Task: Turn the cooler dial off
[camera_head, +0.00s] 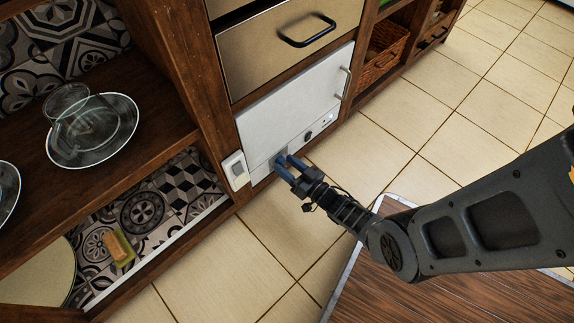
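The cooler (288,98) is a white-fronted unit built into the wooden shelving under a drawer, with a metal handle at its upper right. A small dark knob (307,135), which looks like the dial, sits on its lower strip. Its setting is too small to read. My gripper (283,161) is in front of the lower strip, left of this knob. Its two blue fingers are apart, and I see nothing clearly held. The fingers hide part of the strip, and I cannot tell if they touch it.
A white switch box (235,170) is on the wooden post left of the cooler. Glass dishes (92,130) stand on the left shelf, and a sponge (121,248) lies on the tiled shelf below. A wicker basket (384,55) sits at the upper right. Tiled floor (450,90) is open at right.

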